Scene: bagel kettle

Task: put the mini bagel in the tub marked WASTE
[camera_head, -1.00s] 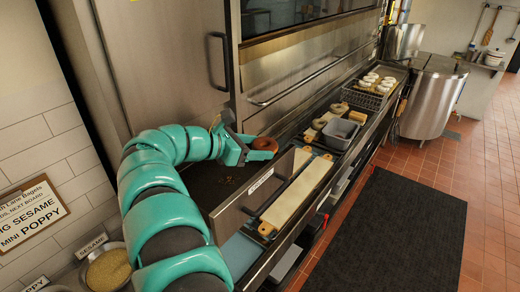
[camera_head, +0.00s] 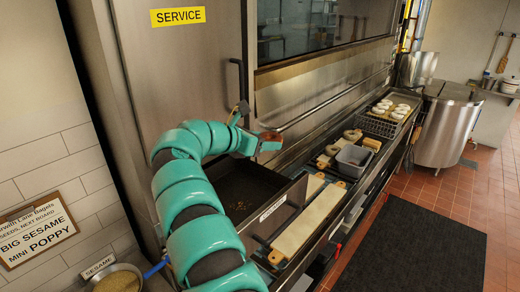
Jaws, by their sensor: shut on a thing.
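My gripper (camera_head: 259,144) is shut on a brown ring, the mini bagel (camera_head: 271,137), and holds it in the air. The jaws hide part of the bagel. Below it is a dark, open metal bin (camera_head: 292,198) with a small white label on its front; the lettering is too small to read. Dark specks lie on the bin's floor. A small grey tub (camera_head: 353,158) stands on the counter to the right. I cannot tell from the lettering which container is marked WASTE.
Long pale boards with orange ends (camera_head: 309,222) lie right of the bin. A steel door (camera_head: 180,75) marked SERVICE stands behind my arm. A dark mat (camera_head: 415,250) covers the floor at right.

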